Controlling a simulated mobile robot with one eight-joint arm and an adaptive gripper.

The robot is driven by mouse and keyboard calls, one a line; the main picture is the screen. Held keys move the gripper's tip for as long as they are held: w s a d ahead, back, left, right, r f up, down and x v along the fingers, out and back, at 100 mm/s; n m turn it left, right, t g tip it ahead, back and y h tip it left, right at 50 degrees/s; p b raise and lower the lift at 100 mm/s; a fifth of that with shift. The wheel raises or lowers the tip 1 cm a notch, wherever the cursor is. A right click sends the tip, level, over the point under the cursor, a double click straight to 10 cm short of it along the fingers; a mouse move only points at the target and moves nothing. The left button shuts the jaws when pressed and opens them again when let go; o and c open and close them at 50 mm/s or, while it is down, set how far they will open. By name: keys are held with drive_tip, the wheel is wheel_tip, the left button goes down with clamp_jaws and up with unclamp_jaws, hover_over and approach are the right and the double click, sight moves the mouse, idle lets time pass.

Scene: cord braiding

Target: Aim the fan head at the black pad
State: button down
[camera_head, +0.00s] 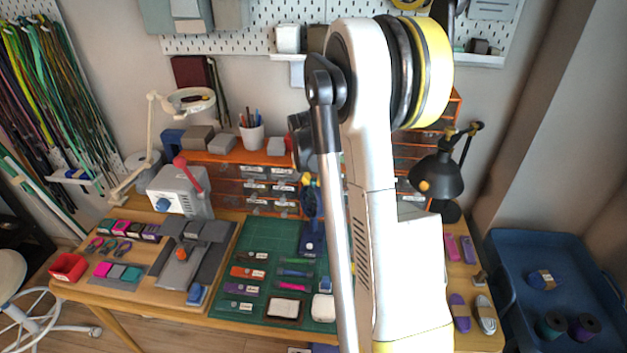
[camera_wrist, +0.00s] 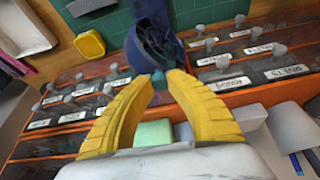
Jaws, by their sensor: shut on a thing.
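The fan is dark blue, with a round caged head (camera_wrist: 152,42) in the upper middle of the wrist view. In the head view the fan head (camera_head: 312,201) shows only partly, left of my white arm. My gripper (camera_wrist: 160,82) has yellow ribbed fingers closed at the near edge of the fan head, on a small teal part there. The finger contact is small and partly hidden. A dark pad-like piece with a white top (camera_head: 284,309) lies on the green mat. I cannot tell for sure whether it is the black pad.
The green cutting mat (camera_head: 257,240) carries several tools and small packs. Orange drawer units (camera_head: 230,187) stand behind the fan. A black lamp (camera_head: 437,177) stands at right, and a grey machine (camera_head: 178,190) at left. A blue bin (camera_head: 515,250) is right of the table.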

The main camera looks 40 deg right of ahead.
drive_tip(key=n+t+y, duration=0.1)
drive_tip(key=n, duration=0.3)
drive_tip(key=shift+s+d, duration=0.1)
drive_tip(key=shift+n+y, duration=0.8)
drive_tip(key=shift+n, duration=1.1)
drive_tip(key=c, duration=1.2)
unclamp_jaws()
drive_tip(key=shift+c, duration=0.2)
drive_tip(key=v, duration=1.2)
drive_tip(key=shift+s, duration=0.3)
drive_tip(key=shift+f, duration=0.1)
